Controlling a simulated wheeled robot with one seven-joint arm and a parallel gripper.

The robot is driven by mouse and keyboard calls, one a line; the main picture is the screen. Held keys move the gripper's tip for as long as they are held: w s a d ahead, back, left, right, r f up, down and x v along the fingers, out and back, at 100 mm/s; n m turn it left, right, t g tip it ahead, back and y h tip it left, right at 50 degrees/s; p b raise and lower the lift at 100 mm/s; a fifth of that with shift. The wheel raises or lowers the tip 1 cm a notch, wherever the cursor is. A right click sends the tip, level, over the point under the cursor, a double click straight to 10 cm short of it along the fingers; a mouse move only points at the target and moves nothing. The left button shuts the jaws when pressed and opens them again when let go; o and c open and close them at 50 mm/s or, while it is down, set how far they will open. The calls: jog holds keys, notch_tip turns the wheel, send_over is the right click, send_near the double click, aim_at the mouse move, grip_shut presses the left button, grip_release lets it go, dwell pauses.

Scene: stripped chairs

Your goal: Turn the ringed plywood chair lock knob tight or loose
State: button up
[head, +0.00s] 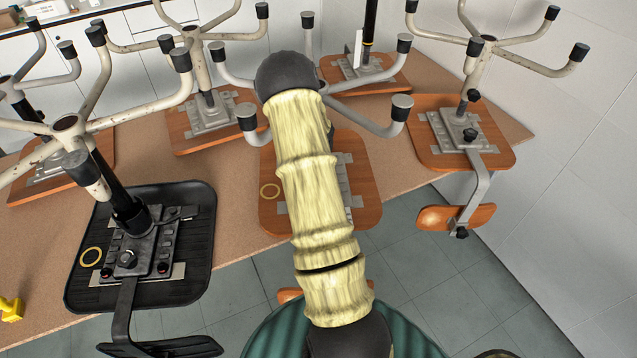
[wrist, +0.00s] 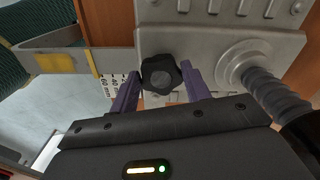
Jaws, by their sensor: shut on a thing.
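The ringed plywood chair (head: 361,172) lies upside down near the table's front edge, with a yellow ring (head: 270,190) on its orange-brown underside. My arm covers much of it in the head view and hides the knob and my gripper there. In the wrist view the black lobed lock knob (wrist: 161,74) sits at the edge of a grey metal plate (wrist: 212,52). My gripper (wrist: 161,88) has its purple fingers on either side of the knob and is shut on it.
A black chair (head: 190,198) with its own yellow ring (head: 91,256) lies to the left. Another plywood chair (head: 425,150) is to the right, with several more behind. In the wrist view a ribbed black post (wrist: 275,93) rises close on the right, and a metal bar (wrist: 95,61) runs left.

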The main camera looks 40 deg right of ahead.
jog(key=shift+d+r, duration=0.1)
jog(key=o, duration=1)
notch_tip(320, 180, up, 7)
jog(key=shift+r+b, duration=0.2)
jog(key=shift+b, duration=0.35)
